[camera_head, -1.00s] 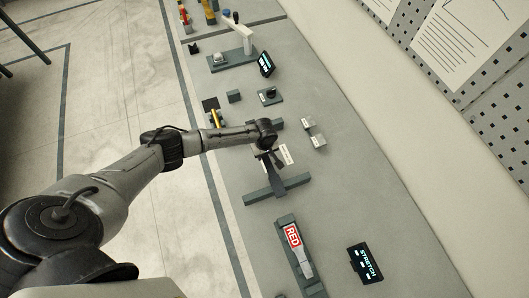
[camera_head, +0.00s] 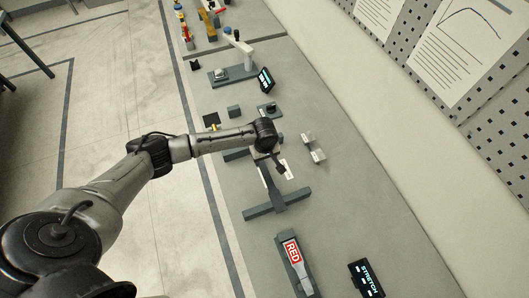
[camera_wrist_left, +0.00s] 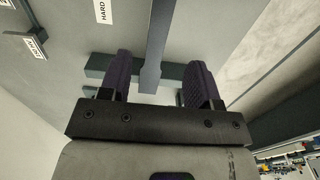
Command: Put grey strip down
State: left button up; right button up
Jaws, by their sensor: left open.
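The grey strip (camera_head: 266,177) is long and flat with widened ends. In the head view it appears to lie across two dark rest bars, a near bar (camera_head: 259,212) and a far bar (camera_head: 235,156). My left gripper (camera_head: 280,166) is over the strip's far part and hides some of it. In the left wrist view, my left gripper (camera_wrist_left: 159,80) is open, with one end of the strip (camera_wrist_left: 159,40) between its fingers and a gap on both sides. That end overlaps a dark bar (camera_wrist_left: 172,70). My right gripper is not in view.
Two small light blocks (camera_head: 318,156) lie right of the gripper. A lever device (camera_head: 236,73) stands farther back.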

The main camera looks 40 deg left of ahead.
pick_arm(q)
jog(key=s+d+m+t+h, duration=0.1)
jog(key=s+d+m+h, duration=0.1)
jog(key=s+d+m, duration=0.85)
jog(key=s+r+m+t+y, duration=0.1)
jog(key=s+r+m, duration=0.1)
jog(key=s, duration=0.6)
jog(key=s+a+r+m+t, duration=0.1)
jog(key=s+r, duration=0.3)
jog(key=s, duration=0.5)
jog(key=shift+s+a+r+m+t+y, duration=0.15)
jog(key=shift+s+r+m+t+y, duration=0.2)
jog(key=shift+m, duration=0.2)
jog(key=shift+r, duration=0.1)
notch_tip(320, 180, up, 7)
jog(key=p, duration=0.7)
jog(key=shift+w, duration=0.1)
